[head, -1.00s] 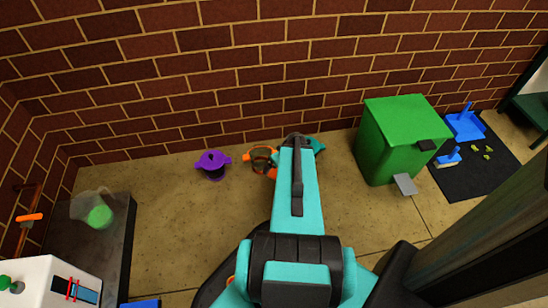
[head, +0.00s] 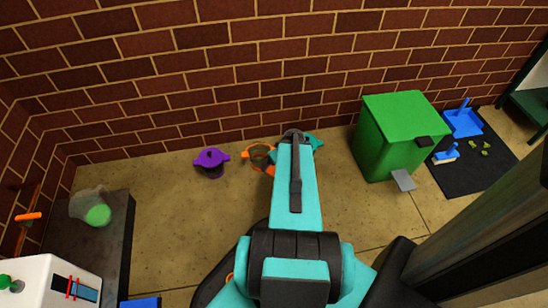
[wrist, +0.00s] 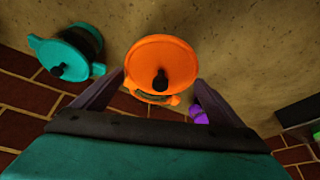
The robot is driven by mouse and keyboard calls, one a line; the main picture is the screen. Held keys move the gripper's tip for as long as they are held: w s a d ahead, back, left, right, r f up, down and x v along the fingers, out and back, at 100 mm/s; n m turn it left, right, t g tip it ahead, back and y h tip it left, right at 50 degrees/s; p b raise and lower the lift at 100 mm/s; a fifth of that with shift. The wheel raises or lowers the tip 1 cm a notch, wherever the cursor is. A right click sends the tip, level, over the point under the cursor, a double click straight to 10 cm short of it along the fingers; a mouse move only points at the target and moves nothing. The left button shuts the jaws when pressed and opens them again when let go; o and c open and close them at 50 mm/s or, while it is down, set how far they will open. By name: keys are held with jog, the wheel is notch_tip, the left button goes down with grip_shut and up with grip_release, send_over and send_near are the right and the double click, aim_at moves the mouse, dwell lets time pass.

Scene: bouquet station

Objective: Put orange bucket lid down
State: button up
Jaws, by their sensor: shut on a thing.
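The orange lid (wrist: 152,56), a round disc with a black knob, sits between the two fingers of my gripper (wrist: 160,78) in the wrist view. The fingers touch its opposite edges, so my gripper is shut on it. Part of the orange bucket (wrist: 150,97) shows just past the lid's edge. In the head view the orange bucket (head: 257,151) stands on the floor near the brick wall, with its dark inside visible. A bit of orange (head: 270,170) shows beside my arm, which hides most of the lid and my gripper there. The gap between lid and bucket is unclear.
A purple bucket (head: 211,163) stands left of the orange one, and a teal bucket (head: 315,141) right, partly behind my arm. A green bin (head: 392,140) stands farther right, beside a dark mat (head: 475,180). Floor in front of the purple bucket is clear.

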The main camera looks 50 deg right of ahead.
jog(key=w+a+r+n+y, duration=0.1)
jog(key=w+a+r, duration=0.7)
jog(key=w+r, duration=0.3)
jog(key=w+a+r+n, duration=0.1)
jog(key=w+a+r, duration=0.6)
jog(key=w+r, duration=0.5)
jog(key=w+a+r, duration=0.2)
jog(key=a+r, duration=1.1)
jog(key=w+a+r+n, duration=0.1)
jog(key=w+a+r, duration=0.1)
jog(key=a+r, duration=1)
jog(key=shift+a+r, duration=0.4)
jog(key=shift+a, duration=0.35)
